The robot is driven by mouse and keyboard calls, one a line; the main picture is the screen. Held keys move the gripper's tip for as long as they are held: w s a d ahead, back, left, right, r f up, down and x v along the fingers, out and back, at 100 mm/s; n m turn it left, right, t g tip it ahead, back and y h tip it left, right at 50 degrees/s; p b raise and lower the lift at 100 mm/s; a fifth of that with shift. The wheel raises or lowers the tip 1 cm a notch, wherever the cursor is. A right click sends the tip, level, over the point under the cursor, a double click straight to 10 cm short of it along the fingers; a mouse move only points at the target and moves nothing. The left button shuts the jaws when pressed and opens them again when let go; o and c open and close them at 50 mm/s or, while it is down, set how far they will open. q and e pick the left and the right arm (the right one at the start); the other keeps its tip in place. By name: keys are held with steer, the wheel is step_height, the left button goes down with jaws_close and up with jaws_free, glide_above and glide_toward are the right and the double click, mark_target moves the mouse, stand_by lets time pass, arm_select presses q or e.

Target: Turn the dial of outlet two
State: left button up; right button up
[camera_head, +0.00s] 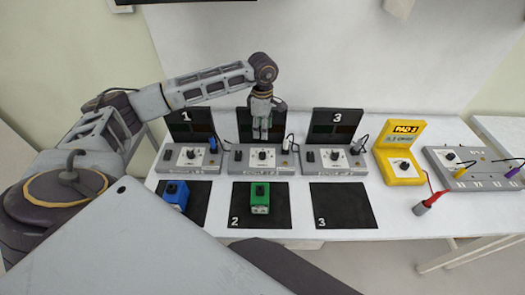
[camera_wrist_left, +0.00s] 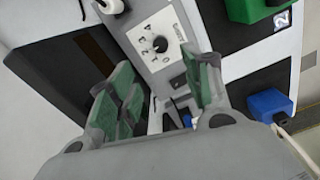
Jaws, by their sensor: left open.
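Outlet two (camera_head: 240,167) is the middle grey station, with a dark panel behind it and a white dial plate. Its black dial (camera_head: 262,155) shows just below my left gripper. The dial also appears in the left wrist view (camera_wrist_left: 160,44), on a plate numbered 0 to 4; I cannot tell its exact setting. My left gripper (camera_head: 262,134) points down over the outlet from behind. In the left wrist view its green-padded fingers (camera_wrist_left: 166,76) are apart with nothing held between them, and the dial lies beyond the tips, apart from them. My right gripper is not in view.
Outlet one (camera_head: 170,166) and outlet three (camera_head: 312,167) flank it. A green block (camera_head: 260,192) sits on mat 2, and a blue block (camera_head: 174,190) on the left mat. Mat 3 (camera_head: 342,208) is empty. A yellow device (camera_head: 402,172) and a grey strip (camera_head: 475,182) stand right.

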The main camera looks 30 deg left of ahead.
mark_target(262, 154)
arm_select(q)
steer(key=shift+f+p, duration=1.35)
steer(key=shift+f, duration=5.55)
steer(key=c, duration=1.1)
steer(key=shift+o, duration=0.2)
